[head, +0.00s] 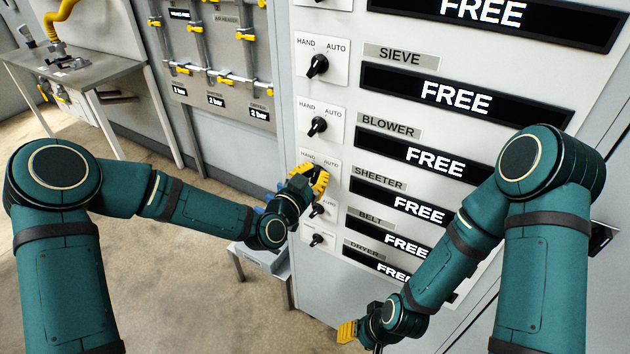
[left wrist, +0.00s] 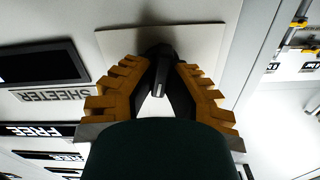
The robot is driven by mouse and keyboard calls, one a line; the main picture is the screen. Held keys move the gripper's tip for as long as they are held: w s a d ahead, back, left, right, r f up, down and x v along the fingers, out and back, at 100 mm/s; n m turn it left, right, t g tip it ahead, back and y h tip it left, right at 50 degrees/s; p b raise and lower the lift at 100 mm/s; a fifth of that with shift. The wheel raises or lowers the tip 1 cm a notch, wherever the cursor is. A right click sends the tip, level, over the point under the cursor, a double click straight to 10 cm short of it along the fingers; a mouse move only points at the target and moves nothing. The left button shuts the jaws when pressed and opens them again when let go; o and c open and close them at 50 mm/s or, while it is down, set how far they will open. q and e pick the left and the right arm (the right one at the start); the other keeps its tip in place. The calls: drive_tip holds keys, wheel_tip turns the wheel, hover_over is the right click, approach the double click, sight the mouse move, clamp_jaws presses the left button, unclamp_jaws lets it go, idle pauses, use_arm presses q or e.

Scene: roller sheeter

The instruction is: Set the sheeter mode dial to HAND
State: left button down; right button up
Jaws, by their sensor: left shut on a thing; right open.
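The sheeter mode dial (left wrist: 158,75) is a black knob on a white square plate (left wrist: 205,42), in the row labelled SHEETER (head: 379,178). My left gripper (head: 316,178) is at this dial, and its yellow fingers (left wrist: 158,88) are closed around the knob from both sides. In the head view the fingers cover most of the knob, so its pointer direction cannot be read there. The HAND and AUTO marks show partly above the fingers. The SHEETER display (head: 412,206) reads FREE. My right gripper (head: 348,331) is open and empty, low in front of the panel.
Similar dials sit above, for SIEVE (head: 317,66) and BLOWER (head: 317,127), and below, for BELT (head: 317,209) and DRYER (head: 316,240), close to my left gripper. A pipe board with yellow valves (head: 215,75) and a metal table (head: 75,65) stand to the left. Open floor lies lower left.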

use_arm(q)
drive_tip(key=n+b, duration=0.1)
drive_tip(key=n, duration=0.1)
drive_tip(key=n+b, duration=0.2)
drive_tip(key=shift+w+a+r+n, duration=0.1)
drive_tip(key=shift+w+n, duration=0.05)
drive_tip(key=shift+n, duration=0.15)
drive_tip(key=shift+a+r+n+b, duration=0.1)
drive_tip(key=shift+n+b, duration=1.15)
drive_tip(key=shift+n, duration=0.65)
drive_tip(key=c, duration=1)
unclamp_jaws()
drive_tip(key=shift+w, duration=0.1)
drive_tip(key=v, duration=1.2)
